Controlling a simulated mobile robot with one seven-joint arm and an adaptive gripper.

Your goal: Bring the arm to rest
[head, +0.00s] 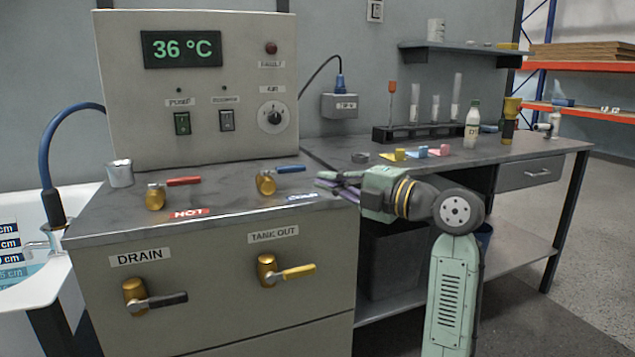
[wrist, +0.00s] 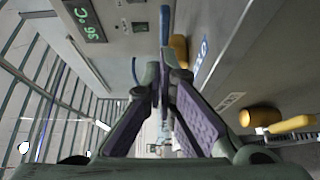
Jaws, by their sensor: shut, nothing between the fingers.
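My arm reaches in from the lower right in the head view, its forearm pointing left. My gripper (head: 326,184) is near the right front corner of the grey counter, beside the blue-handled COLD valve (head: 267,183). It is shut and empty, its fingertips meeting. In the wrist view my gripper (wrist: 166,75) shows dark purple finger pads. The blue handle (wrist: 165,25) shows just past the fingertips there; I cannot tell whether they touch.
A red-handled HOT valve (head: 156,196) and a metal cup (head: 120,173) stand on the counter. The DRAIN valve (head: 135,297) and yellow-handled TANK OUT valve (head: 268,270) project from the front. A workbench at right holds a tube rack (head: 425,135), bottle (head: 472,125) and small coloured pieces.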

